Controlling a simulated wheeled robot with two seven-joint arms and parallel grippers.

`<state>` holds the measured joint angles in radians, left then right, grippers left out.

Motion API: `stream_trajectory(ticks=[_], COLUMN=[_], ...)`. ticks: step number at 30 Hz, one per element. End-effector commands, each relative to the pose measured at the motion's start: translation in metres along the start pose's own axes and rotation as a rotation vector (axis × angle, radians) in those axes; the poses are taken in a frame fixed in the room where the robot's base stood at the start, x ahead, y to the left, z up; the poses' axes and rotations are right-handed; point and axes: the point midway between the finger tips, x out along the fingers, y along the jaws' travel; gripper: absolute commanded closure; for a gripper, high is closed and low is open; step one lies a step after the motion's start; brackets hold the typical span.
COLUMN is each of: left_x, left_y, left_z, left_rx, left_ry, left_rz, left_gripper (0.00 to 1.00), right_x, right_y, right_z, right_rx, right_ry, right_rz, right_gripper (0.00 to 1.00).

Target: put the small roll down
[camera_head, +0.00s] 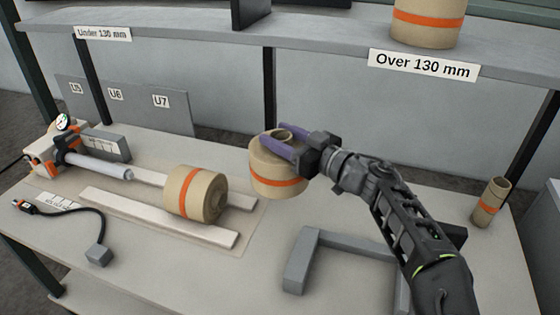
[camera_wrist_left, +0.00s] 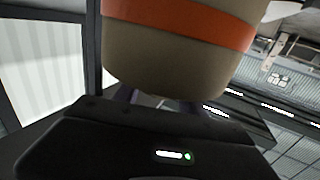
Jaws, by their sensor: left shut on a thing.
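The small roll (camera_head: 277,182) is tan kraft with an orange band and a core opening on top. My left gripper (camera_head: 284,146), with purple fingers, is shut on it at its upper part. The roll is roughly upright near the table's middle; I cannot tell whether its base touches the table or hangs just above it. In the left wrist view the roll (camera_wrist_left: 180,60) fills the upper middle, its orange band across the top. The fingertips are mostly hidden there. My right gripper is not in view.
Another banded roll (camera_head: 196,193) lies on its side on pale rails (camera_head: 160,216). A grey bracket (camera_head: 302,262) sits in front, a thin tube (camera_head: 490,202) at right. Behind, a shelf (camera_head: 330,38) has an "Over 130 mm" label (camera_head: 424,65) below a large roll (camera_head: 428,22) and an "Under 130 mm" label (camera_head: 103,33).

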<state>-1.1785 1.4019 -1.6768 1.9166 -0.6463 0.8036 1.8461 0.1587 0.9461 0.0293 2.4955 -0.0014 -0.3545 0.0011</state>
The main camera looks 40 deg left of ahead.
Motion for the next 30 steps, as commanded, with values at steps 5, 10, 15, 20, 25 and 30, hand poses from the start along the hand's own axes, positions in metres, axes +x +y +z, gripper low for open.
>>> stream_trajectory(ticks=[5, 10, 15, 20, 25, 30], left_x=[0.000, 0.000, 0.000, 0.000, 0.000, 0.000], left_y=[0.000, 0.000, -0.001, 0.000, 0.000, 0.000], left_z=[-0.028, -0.039, -0.040, -0.040, -0.040, -0.040], left_rx=[-0.002, 0.000, 0.000, 0.000, 0.000, 0.000], left_ry=[0.002, 0.004, 0.004, 0.004, 0.004, 0.004], left_rz=[0.001, -0.001, -0.001, -0.001, -0.001, -0.001], left_gripper=[1.00, 1.00, 1.00, 1.00, 1.00, 1.00], right_x=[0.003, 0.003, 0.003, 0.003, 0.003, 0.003], right_y=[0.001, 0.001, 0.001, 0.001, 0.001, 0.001], right_z=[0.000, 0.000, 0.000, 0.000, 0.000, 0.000], right_rx=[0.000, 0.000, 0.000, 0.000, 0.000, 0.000], right_ry=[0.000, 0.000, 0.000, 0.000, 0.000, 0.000], right_rz=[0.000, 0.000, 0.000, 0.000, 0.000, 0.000], right_gripper=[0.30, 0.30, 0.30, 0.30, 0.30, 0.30])
